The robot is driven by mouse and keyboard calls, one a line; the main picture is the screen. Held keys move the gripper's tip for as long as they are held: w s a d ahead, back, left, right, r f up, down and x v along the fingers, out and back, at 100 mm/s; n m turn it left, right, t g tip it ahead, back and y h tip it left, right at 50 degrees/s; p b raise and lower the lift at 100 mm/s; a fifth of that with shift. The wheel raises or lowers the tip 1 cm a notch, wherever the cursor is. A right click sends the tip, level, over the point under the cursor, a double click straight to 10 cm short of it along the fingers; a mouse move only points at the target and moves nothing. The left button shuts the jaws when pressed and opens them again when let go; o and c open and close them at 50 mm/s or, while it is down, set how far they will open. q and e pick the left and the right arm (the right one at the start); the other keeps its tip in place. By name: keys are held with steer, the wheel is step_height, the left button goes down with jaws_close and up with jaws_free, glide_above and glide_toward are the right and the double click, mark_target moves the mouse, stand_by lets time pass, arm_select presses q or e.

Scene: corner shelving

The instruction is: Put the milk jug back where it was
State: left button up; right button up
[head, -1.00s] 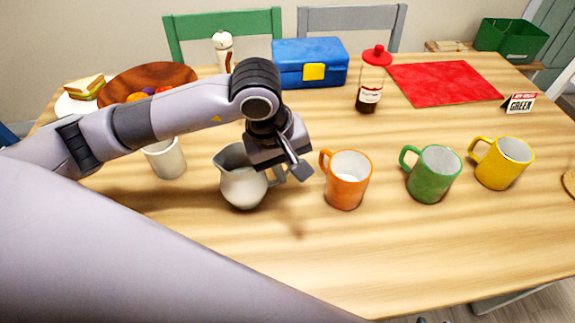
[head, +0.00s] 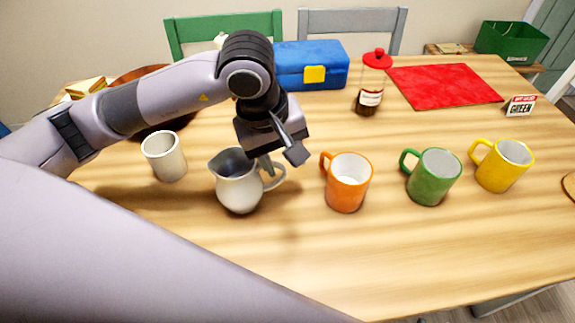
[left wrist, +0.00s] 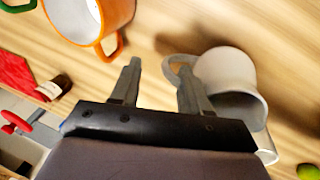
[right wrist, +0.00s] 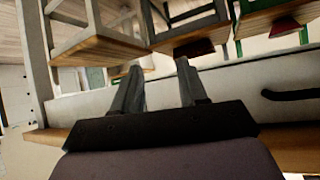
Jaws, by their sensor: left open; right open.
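The white milk jug (head: 240,190) stands upright on the wooden table, between a white cup and an orange mug, its handle pointing right. My left gripper (head: 281,155) is open and empty just above and beside the handle. In the left wrist view, the jug (left wrist: 228,68) lies to the right of my left gripper (left wrist: 160,75), with its handle close to the right finger. I cannot tell whether that finger touches the handle. My right gripper (right wrist: 153,75) is open and empty, away from the jug, facing chair or stool legs.
The white cup (head: 165,158) stands left of the jug. Orange (head: 347,182), green (head: 433,177) and yellow (head: 502,165) mugs stand to the right. A syrup bottle (head: 371,85), blue box (head: 310,65) and red mat (head: 443,84) are behind. The front of the table is clear.

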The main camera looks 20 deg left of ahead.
arm_select(q)
steer(key=v, duration=0.7)
steer(key=shift+r, duration=0.4)
